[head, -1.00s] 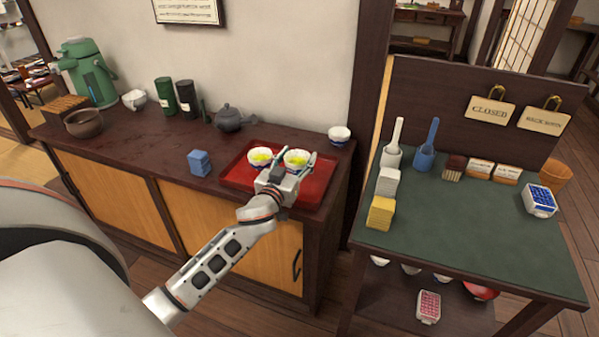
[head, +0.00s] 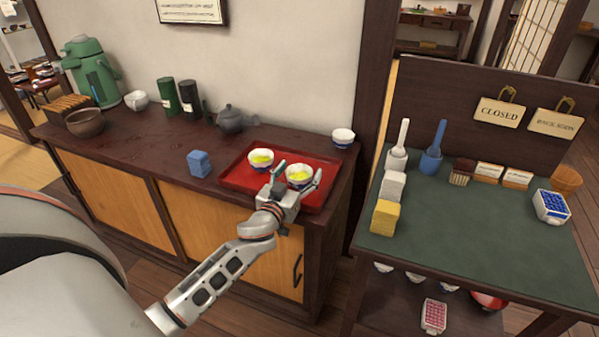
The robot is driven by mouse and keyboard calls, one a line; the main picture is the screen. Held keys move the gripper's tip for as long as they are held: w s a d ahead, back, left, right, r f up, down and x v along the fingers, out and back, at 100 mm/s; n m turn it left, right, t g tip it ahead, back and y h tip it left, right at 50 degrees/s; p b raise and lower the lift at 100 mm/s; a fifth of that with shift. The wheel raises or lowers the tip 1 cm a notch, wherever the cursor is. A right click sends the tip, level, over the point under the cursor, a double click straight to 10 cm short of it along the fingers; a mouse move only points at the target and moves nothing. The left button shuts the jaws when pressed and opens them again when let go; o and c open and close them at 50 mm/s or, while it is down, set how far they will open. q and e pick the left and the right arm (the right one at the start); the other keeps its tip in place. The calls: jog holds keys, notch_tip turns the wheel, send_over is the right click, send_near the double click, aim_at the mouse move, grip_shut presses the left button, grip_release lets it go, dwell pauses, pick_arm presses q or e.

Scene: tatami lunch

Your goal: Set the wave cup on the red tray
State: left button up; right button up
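The red tray (head: 242,180) lies at the right end of the dark counter. Two white-and-blue cups with yellow-green contents stand on it: one at the left (head: 261,160) and one nearer the front right (head: 299,176). My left gripper (head: 298,172) is open, its fingers spread on either side of the front-right cup, apparently clear of it. A third white-and-blue cup (head: 343,138) stands on the counter behind the tray's right corner. The patterns are too small to tell which cup is the wave cup. My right gripper is not in view.
A blue block (head: 199,163) sits left of the tray, and a dark teapot (head: 231,120) behind it. Canisters, a brown bowl (head: 86,123) and a green flask (head: 92,72) stand further left. A green-topped table (head: 460,225) with several items is at the right.

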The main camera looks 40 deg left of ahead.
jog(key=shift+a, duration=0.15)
pick_arm(q)
jog(key=shift+r, duration=0.25)
jog(key=v, duration=1.2)
jog(key=s+d+f+m+g+h, duration=0.75)
jog(key=s+d+f, duration=1.15)
jog(key=s+f, duration=0.35)
notch_tip(320, 180, up, 6)
jog(key=p, duration=0.9)
jog(key=shift+s+d+r+t, duration=0.2)
jog(key=shift+s+d+t, duration=0.15)
jog(key=shift+d, duration=0.1)
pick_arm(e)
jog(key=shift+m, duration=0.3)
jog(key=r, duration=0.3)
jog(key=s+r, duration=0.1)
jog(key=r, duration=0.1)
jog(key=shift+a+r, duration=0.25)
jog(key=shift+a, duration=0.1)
pick_arm(q)
jog(key=shift+y, duration=0.25)
